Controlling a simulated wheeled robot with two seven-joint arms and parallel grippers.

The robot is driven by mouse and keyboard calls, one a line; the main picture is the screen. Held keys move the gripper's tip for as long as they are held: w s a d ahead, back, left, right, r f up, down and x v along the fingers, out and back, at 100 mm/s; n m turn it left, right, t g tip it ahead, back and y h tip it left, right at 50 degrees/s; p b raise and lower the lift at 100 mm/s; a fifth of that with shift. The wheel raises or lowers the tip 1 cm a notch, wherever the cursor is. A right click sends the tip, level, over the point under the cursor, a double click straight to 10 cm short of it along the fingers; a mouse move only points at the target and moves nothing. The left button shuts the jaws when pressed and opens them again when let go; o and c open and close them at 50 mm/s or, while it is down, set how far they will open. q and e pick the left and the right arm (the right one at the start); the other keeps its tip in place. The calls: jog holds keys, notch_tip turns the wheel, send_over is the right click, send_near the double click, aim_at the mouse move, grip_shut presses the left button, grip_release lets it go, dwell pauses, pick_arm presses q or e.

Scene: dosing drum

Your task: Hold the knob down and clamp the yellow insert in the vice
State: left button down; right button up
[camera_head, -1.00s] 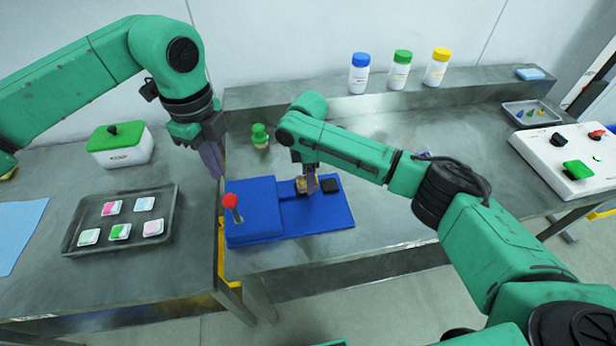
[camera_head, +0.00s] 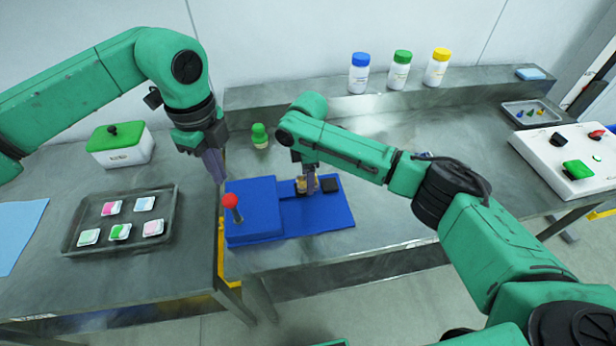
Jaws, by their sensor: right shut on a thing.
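My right gripper (camera_head: 309,189) is over the vice, shut on the small yellow insert (camera_head: 300,184), which sits low beside the dark block and is mostly hidden by the fingers. My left gripper (camera_head: 219,179) hangs above and slightly left of the red knob, apart from it. Its fingers overlap in this view, so their opening is unclear.
A grey tray (camera_head: 75,241) with several small coloured packs and a green-lidded white box (camera_head: 120,156) are on the left. A green object (camera_head: 260,136) stands behind the vice. Several bottles line the back ledge. A white switch box (camera_head: 552,150) is at right.

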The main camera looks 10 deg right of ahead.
aim_at(228, 197)
pick_arm(q)
jog(key=shift+f, duration=0.35)
jog(key=shift+f, duration=1.1)
jog(key=shift+f, duration=1.1)
jog(key=shift+s+f, duration=0.1)
jog(key=shift+f, duration=2.95)
pick_arm(e)
jog(key=shift+f, duration=0.1)
